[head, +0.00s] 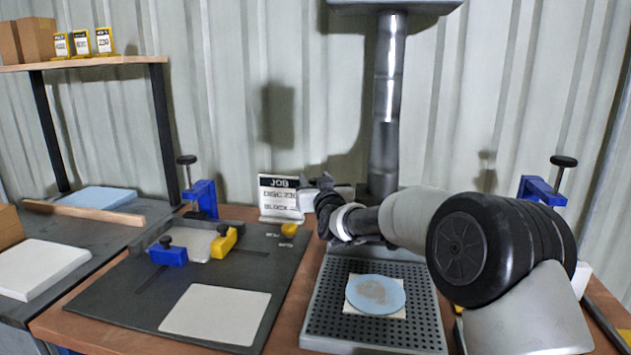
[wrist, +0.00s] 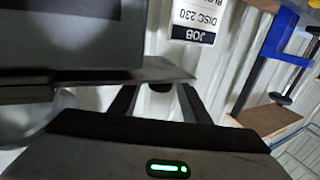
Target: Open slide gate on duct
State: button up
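The grey metal duct (head: 388,110) drops from the hood to the back of the perforated bench (head: 323,312). A flat grey plate, apparently the slide gate, juts left from the duct's foot in the head view (head: 344,189). It crosses the upper left of the wrist view (wrist: 150,74), below a dark box-like part (wrist: 70,35). My gripper (head: 325,186) is at the plate's left end, with my arm coming from the right. In the wrist view its two fingers (wrist: 158,95) stand apart. The plate's edge covers their tips, so contact is unclear.
A job card (head: 279,198) stands just left of my gripper. A pale blue disc (head: 376,294) lies on a square piece on the perforated bench. A dark mat with a blue and yellow fixture (head: 223,242) is to the left. A blue clamp (head: 543,190) stands at right.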

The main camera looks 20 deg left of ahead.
jog(key=shift+s+d, duration=0.1)
jog(key=v, duration=1.7)
jog(key=shift+p, duration=0.4)
jog(key=shift+d+r, duration=0.1)
jog(key=s+d+m+g+h, duration=0.15)
jog(key=s+d+h, duration=0.25)
jog(key=d, duration=0.8)
jog(key=s+d+m+g+h, duration=0.1)
jog(key=s+d+g+h, duration=0.15)
jog(key=d, duration=1.05)
jog(key=s+d+f+m+g+h, duration=0.2)
jog(key=s+d, duration=0.6)
jog(key=s, duration=0.2)
jog(key=s+d+f+m+g+h, duration=0.25)
jog(key=s+d, duration=0.45)
jog(key=s, duration=0.4)
notch_tip(320, 180, up, 23)
jog(key=p, duration=2.3)
jog(key=shift+s+d, duration=0.25)
jog(key=shift+s, duration=0.2)
